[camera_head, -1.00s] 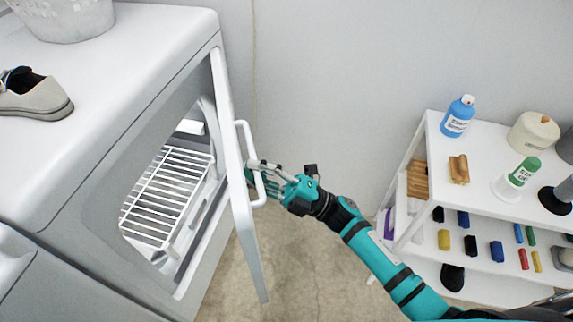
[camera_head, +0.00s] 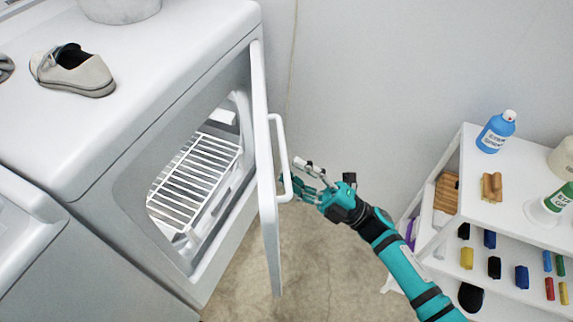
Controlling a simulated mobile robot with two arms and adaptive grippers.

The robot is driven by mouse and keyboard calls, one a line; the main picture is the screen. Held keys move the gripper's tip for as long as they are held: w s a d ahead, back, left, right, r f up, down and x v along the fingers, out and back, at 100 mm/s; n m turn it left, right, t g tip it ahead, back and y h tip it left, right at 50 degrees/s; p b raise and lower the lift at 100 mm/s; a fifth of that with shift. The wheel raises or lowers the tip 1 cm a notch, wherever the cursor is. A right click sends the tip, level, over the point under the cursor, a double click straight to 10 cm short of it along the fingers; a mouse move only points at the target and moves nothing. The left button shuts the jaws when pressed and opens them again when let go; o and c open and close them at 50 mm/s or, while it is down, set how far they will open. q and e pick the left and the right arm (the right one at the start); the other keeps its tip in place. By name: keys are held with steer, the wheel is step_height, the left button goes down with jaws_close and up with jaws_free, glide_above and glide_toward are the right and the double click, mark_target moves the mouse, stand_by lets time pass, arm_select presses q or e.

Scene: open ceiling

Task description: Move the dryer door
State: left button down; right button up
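The dryer (camera_head: 105,120) is a white machine on the left. Its door (camera_head: 265,165) stands open, swung outward on the right side of the opening, with a white bar handle (camera_head: 284,150) on its outer face. A white wire rack (camera_head: 195,178) shows inside the drum. My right gripper (camera_head: 302,180) is at the lower part of the handle, on its right side. Its fingers look spread apart, and one lower finger reaches close to the handle; I cannot tell whether it touches. My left gripper is not in view.
A grey shoe (camera_head: 78,72) and a white basket (camera_head: 120,8) stand on the dryer top. A white shelf cart (camera_head: 470,200) with a blue bottle (camera_head: 496,132), a brush (camera_head: 491,187) and small coloured items stands at right. Bare floor (camera_head: 320,270) lies between.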

steer(key=v, duration=0.9)
